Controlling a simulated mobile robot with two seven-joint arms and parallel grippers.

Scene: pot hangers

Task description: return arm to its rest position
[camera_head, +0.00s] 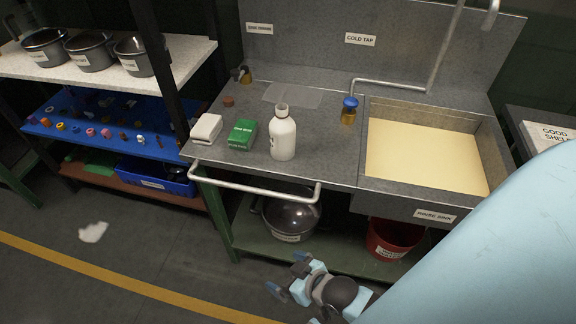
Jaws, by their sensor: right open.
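My right gripper (288,274) is low in the head view, in front of the sink bench's lower shelf. Its two fingers are apart and nothing shows between them. It is empty and apart from the bench's front rail (255,190). A large pale blue part of my own arm fills the lower right and hides what is behind it. My left gripper is not in view.
The steel bench (335,150) holds a white bottle (283,135), a green box (242,134) and a blue-capped jar (349,110). Below stand a lidded pot (291,212) and a red bucket (393,238). Shelving with pots (90,52) stands left. Floor (150,250) at lower left is mostly clear.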

